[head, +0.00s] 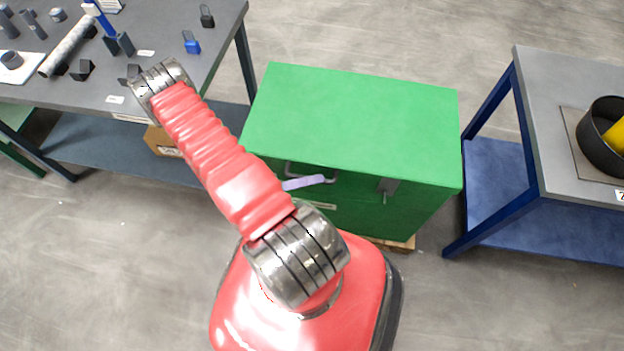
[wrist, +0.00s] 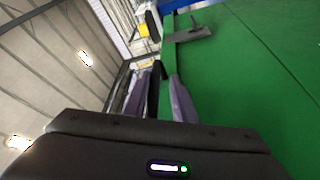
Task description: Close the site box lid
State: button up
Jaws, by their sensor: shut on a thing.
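The green site box stands in the middle of the head view, its lid (head: 350,120) lying over the top and looking level. I cannot tell whether the lid is fully seated. A grey handle (head: 310,176) and a metal hasp (head: 388,190) show at the front; the hasp also shows in the wrist view (wrist: 190,33). My gripper (head: 305,183) is at the handle, with one purple finger visible in the head view. In the wrist view my gripper (wrist: 157,92) has its purple fingers shut around a dark bar, seemingly the handle. The contact is partly hidden.
A grey workbench (head: 190,60) with tools and padlocks stands at the left. A blue-legged table (head: 550,90) with a dark round pan (head: 600,140) stands at the right. Grey floor lies clear in front, to the left and right.

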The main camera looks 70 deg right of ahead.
jog(key=o, duration=0.3)
jog(key=shift+w+a, duration=0.1)
jog(key=v, duration=1.3)
jog(key=shift+w+a+f, duration=0.1)
jog(key=shift+w+a, duration=0.1)
jog(key=shift+w, duration=0.05)
dwell(0.4)
